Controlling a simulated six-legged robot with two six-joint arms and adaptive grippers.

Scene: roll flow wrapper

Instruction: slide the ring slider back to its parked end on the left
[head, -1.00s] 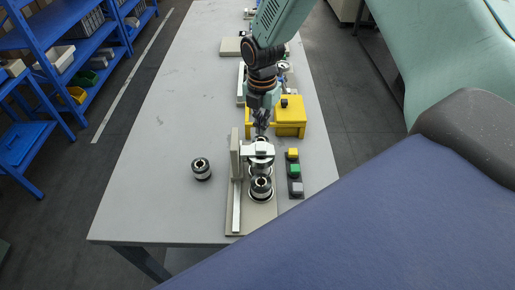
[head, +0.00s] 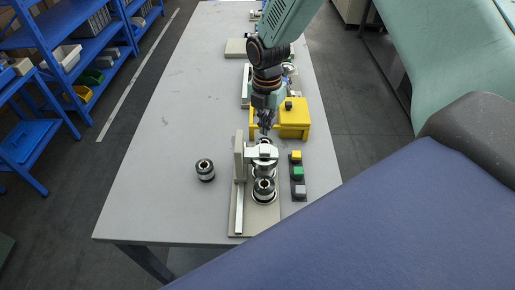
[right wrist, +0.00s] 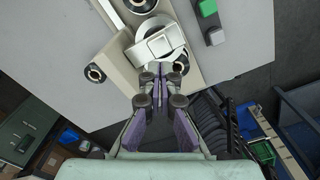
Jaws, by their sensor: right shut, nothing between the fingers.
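The ring slider (head: 261,153) is a pale metal block with a ring, on a beige rail fixture (head: 239,215) near the table's front end. In the right wrist view the slider (right wrist: 160,44) is just beyond my fingertips. A black-and-silver roll (head: 264,190) stands on the fixture in front of the slider. My right gripper (head: 266,128) is shut and empty, pointing down right behind the slider. Its fingers also show in the right wrist view (right wrist: 164,72); whether they touch the slider I cannot tell. My left gripper is not in view.
A loose roll (head: 205,170) stands on the table left of the fixture. A button box (head: 298,176) with yellow, green and grey buttons is close on the right. A yellow box (head: 294,120) stands behind, beside my gripper. The table's left side is clear.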

